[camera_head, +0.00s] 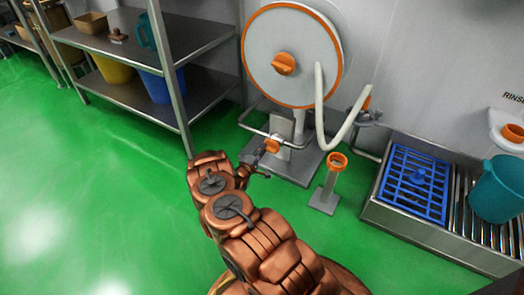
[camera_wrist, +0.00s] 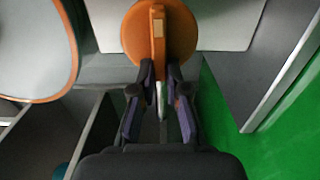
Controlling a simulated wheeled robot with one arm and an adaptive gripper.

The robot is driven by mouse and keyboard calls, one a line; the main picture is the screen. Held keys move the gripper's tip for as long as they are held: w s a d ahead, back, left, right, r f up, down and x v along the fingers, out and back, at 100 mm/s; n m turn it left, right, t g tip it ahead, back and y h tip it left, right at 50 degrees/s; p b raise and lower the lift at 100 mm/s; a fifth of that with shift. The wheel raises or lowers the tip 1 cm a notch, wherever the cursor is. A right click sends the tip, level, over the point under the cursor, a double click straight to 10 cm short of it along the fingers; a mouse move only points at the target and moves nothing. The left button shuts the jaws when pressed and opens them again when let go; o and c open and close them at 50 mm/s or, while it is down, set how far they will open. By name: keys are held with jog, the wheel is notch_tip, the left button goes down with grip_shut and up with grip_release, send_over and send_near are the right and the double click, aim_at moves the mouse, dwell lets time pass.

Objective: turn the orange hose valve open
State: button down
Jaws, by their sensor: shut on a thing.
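The orange hose valve (camera_head: 272,146) sits low on the pale upright plate below the hose reel. In the wrist view the valve (camera_wrist: 132,36) is a round orange disc with a raised bar handle (camera_wrist: 158,45) standing upright in the picture. My gripper (camera_head: 260,159) reaches it from the front. In the wrist view my gripper's fingers (camera_wrist: 160,76) are closed on the two sides of the bar's near end. The valve's far side is hidden.
The hose reel (camera_head: 292,85) with an orange rim and knob stands above the valve, and its pale hose (camera_head: 322,115) hangs on the right. A metal pipe rail (camera_head: 250,122) runs beside the valve. An orange-topped post (camera_head: 329,182) and a blue grate (camera_head: 408,195) are to the right.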

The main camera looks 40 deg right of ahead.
jog(key=c, duration=1.2)
grip_release()
jog(key=v, duration=1.2)
